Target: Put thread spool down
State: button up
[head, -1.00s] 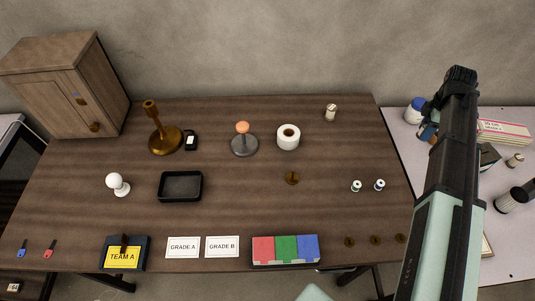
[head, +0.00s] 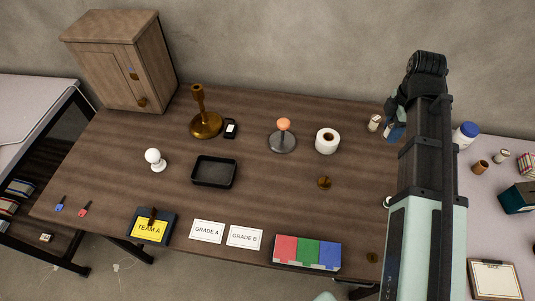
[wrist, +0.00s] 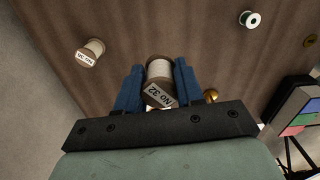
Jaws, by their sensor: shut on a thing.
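The thread spool (wrist: 159,92), wooden ends with pale thread and a label "NO 32", is in my gripper (wrist: 158,75) in the wrist view. The blue fingers are shut on its two sides. In the head view my gripper (head: 396,131) is by the back right of the brown table (head: 260,190), partly behind my arm; the held spool cannot be made out there. The wrist view shows brown tabletop beyond the spool; whether it touches is unclear. A similar spool labelled "NO 36" (wrist: 92,52) stands apart to the left, and shows in the head view (head: 374,122).
A side table with a blue-lidded jar (head: 466,134) adjoins right. Tabletop between items is clear.

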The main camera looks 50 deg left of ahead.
aim_at(376, 167)
jog(key=shift+s+d+f+n, duration=0.25)
jog(key=shift+s+d+n, duration=0.35)
jog(key=shift+s+d, duration=0.6)
jog(key=shift+f, duration=0.1)
jog(key=shift+a+f, duration=0.1)
jog(key=shift+f, duration=4.8)
jog(key=shift+f, duration=0.1)
jog(key=o, duration=1)
